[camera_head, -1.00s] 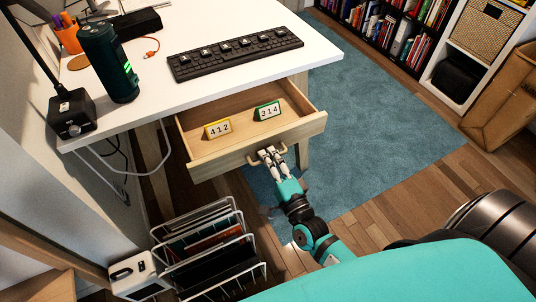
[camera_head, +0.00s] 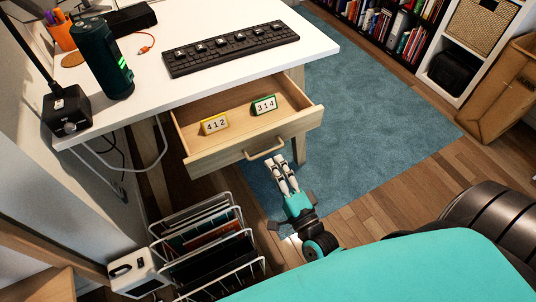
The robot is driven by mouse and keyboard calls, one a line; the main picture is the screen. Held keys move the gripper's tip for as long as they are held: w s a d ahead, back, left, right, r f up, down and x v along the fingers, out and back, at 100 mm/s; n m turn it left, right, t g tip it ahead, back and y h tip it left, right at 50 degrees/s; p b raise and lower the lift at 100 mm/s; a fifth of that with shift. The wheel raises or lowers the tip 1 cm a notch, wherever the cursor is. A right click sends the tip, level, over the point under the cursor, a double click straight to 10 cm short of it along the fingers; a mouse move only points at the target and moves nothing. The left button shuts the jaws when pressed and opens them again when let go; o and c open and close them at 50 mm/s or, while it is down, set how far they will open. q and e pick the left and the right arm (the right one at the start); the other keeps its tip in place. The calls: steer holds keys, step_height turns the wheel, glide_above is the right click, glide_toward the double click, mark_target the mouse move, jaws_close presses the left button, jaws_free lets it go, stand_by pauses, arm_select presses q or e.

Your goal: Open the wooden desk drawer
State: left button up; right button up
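The wooden desk drawer (camera_head: 228,147) is pulled out from under the white desk top (camera_head: 215,83). The bar handle (camera_head: 265,150) on the drawer front is bare. My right gripper (camera_head: 281,160) is just to the right of and below the handle, apart from it and empty. Its fingers point toward the desk, with a narrow gap between them. My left gripper is not in view.
A black keyboard (camera_head: 231,49) and a dark green speaker-like cylinder (camera_head: 103,60) stand on the desk. A white wire file rack (camera_head: 257,268) stands on the floor at lower left. A blue rug (camera_head: 375,100) lies to the right, and the floor there is clear.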

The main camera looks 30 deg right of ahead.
steer(key=s+f, duration=0.1)
steer(key=s, duration=0.5)
steer(key=shift+s, duration=0.2)
steer(key=shift+d+f, duration=0.1)
steer(key=shift+f, duration=0.05)
steer(key=a+f+n+g+y, duration=0.3)
steer(key=f+n+g, duration=0.7)
steer(key=f, duration=1)
steer(key=s+d+f+n+g+h, duration=0.25)
steer(key=s+f+n+g, duration=0.35)
steer(key=s+f+n, duration=0.5)
arm_select(q)
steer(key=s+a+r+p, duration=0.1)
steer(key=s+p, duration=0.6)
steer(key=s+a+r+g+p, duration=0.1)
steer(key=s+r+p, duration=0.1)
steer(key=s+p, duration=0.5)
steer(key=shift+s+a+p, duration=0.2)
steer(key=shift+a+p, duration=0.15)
steer(key=shift+p, duration=0.05)
arm_select(e)
steer(key=s+d+m+g+h, duration=0.1)
steer(key=s+d+g, duration=0.2)
steer(key=s, duration=1.3)
steer(key=shift+s, duration=0.25)
